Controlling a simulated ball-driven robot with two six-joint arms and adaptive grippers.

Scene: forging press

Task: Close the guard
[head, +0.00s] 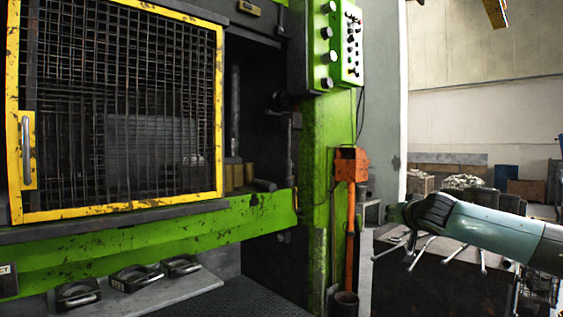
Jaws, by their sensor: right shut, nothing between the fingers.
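The guard (218,130) is a yellow-framed dark mesh panel on the left in the head view, with chipped paint. The panel covers the left part of the green press's front. To the right of its edge a dark gap (255,110) shows the inside of the press. My left gripper is out of view.
A control panel (352,45) with knobs is on the green press column (325,160). An orange box on a pole (350,168) stands between the press and my right arm. Dark tools with handles (135,277) lie on a low shelf below the guard.

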